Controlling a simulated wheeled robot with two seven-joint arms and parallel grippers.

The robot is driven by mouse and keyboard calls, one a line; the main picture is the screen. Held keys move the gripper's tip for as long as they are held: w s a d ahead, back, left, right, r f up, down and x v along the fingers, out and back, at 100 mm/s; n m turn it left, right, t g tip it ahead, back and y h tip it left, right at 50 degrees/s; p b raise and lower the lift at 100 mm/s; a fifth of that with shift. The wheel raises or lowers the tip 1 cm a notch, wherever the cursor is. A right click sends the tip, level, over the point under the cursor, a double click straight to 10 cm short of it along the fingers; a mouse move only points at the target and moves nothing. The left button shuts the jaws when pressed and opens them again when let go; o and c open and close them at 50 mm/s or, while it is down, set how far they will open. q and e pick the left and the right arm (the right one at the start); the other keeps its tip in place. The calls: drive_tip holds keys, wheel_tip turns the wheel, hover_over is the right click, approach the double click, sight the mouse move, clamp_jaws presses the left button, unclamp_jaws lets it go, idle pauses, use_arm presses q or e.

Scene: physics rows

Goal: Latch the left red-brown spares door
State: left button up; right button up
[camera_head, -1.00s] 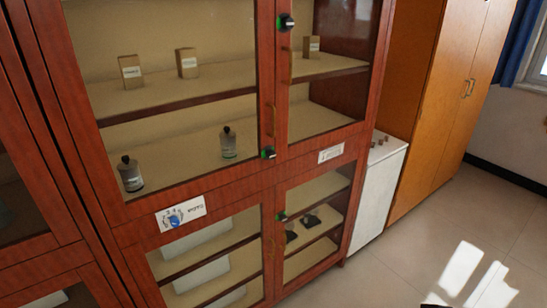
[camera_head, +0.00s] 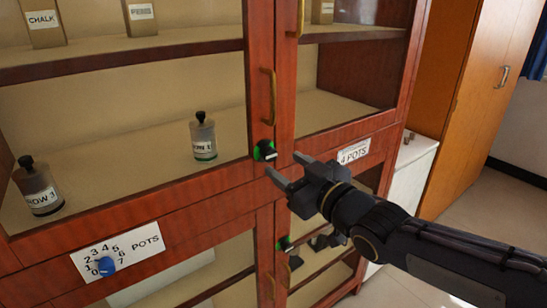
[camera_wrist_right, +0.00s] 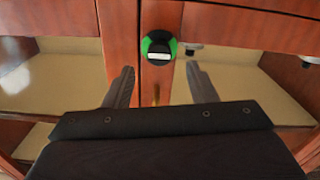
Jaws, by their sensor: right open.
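The red-brown cabinet's upper left glass door (camera_head: 130,206) looks closed against the centre frame. Its latch (camera_head: 265,151), a black knob with a green ring and pale bar, sits at its lower right corner below a brass handle (camera_head: 268,97). My right gripper (camera_head: 286,165) is open and empty, just right of and below this latch. In the right wrist view, apparently upside down, the latch (camera_wrist_right: 158,47) shows beyond and between the open fingers (camera_wrist_right: 160,70), its pale bar roughly level. Contact is not visible. My left gripper is out of view.
Behind the glass stand two stoppered bottles (camera_head: 204,137) and boxes (camera_head: 141,18). A lower green-ringed latch (camera_head: 285,243) sits beneath my right arm. Labels (camera_head: 124,251) mark the crossbar. A white unit (camera_head: 411,178) and an orange-brown cupboard (camera_head: 464,90) stand right.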

sight(272, 156)
drive_tip(key=x, duration=0.5)
drive_tip(key=shift+w+a, duration=0.15)
drive_tip(key=shift+w, duration=0.15)
drive_tip(key=c, duration=1)
drive_tip(key=shift+o, duration=0.2)
